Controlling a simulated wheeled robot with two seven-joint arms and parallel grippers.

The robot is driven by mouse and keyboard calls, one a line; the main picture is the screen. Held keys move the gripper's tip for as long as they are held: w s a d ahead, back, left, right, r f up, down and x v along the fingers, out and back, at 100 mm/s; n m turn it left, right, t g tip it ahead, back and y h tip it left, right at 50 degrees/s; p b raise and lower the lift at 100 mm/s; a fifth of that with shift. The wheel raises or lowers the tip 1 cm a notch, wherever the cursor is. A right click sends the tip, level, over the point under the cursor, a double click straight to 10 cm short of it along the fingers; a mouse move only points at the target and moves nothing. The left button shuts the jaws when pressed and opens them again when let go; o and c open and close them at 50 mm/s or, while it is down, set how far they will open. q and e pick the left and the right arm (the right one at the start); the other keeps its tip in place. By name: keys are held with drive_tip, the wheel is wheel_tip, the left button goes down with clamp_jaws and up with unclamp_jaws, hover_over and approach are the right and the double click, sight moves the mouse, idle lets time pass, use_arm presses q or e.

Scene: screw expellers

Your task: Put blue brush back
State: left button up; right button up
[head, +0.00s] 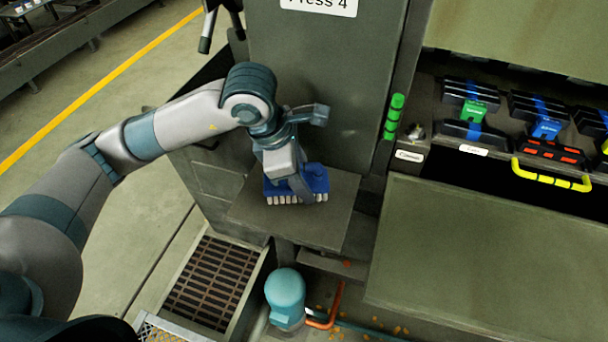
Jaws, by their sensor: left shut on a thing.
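The blue brush (318,182) has a blue body and pale bristle tufts along its front edge. It is at a small dark grey shelf (335,215) in front of the Press 4 panel. My left gripper (293,187) comes down on it from above and is shut on it, hiding part of its top. I cannot tell whether the brush rests on the shelf or hangs just above it. My right gripper is not in view.
The Press 4 panel (315,80) rises close behind the left gripper. Green handles (394,116) are to its right. A teal-capped cylinder (286,290) and an orange hooked bar (332,308) are below the shelf. Black boxes with coloured parts and a yellow handle (550,178) are at right.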

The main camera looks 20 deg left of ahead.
use_arm(q)
drive_tip(key=shift+f, duration=0.15)
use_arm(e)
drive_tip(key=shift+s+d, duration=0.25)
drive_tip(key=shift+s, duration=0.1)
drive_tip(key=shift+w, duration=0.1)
use_arm(q)
drive_tip(key=o, duration=1.2)
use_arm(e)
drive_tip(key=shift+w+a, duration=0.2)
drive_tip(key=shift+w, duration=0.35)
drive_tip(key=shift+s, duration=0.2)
